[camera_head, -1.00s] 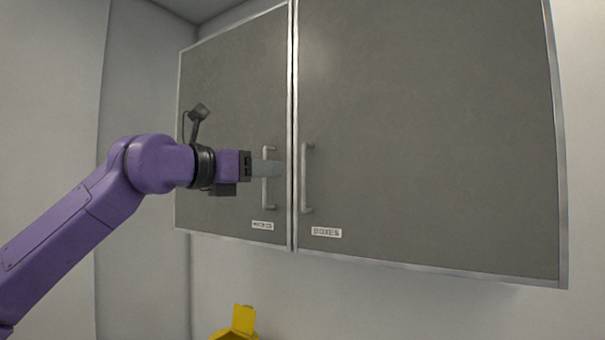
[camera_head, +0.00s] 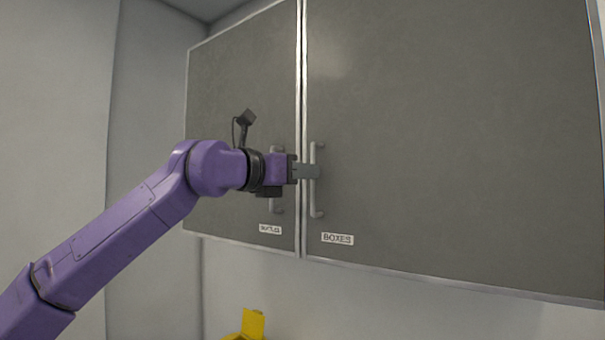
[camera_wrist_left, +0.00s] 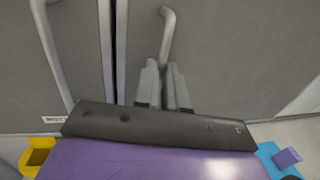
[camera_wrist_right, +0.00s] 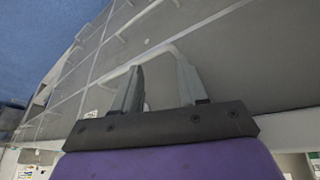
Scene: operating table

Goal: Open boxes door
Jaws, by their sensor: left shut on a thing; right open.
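The grey boxes door (camera_head: 450,140) is the right-hand door of a wall cabinet, with a label (camera_head: 337,239) reading BOXES. It looks closed, level with the left door. Its vertical metal handle (camera_head: 314,200) is near its left edge. My left gripper (camera_head: 310,171) is shut on this handle at its upper part. In the left wrist view the fingers (camera_wrist_left: 164,85) are close together, with the handle (camera_wrist_left: 168,30) running down between them. My right gripper (camera_wrist_right: 158,85) shows only in its wrist view, open, with a pale bar-like handle visible behind its fingers.
The left cabinet door (camera_head: 240,90) has its own handle (camera_head: 278,200), partly behind my left wrist. A yellow object (camera_head: 252,324) is below the cabinet. A blue object (camera_wrist_left: 282,160) shows low right in the left wrist view. Grey panels with several handles (camera_wrist_right: 70,65) face the right wrist.

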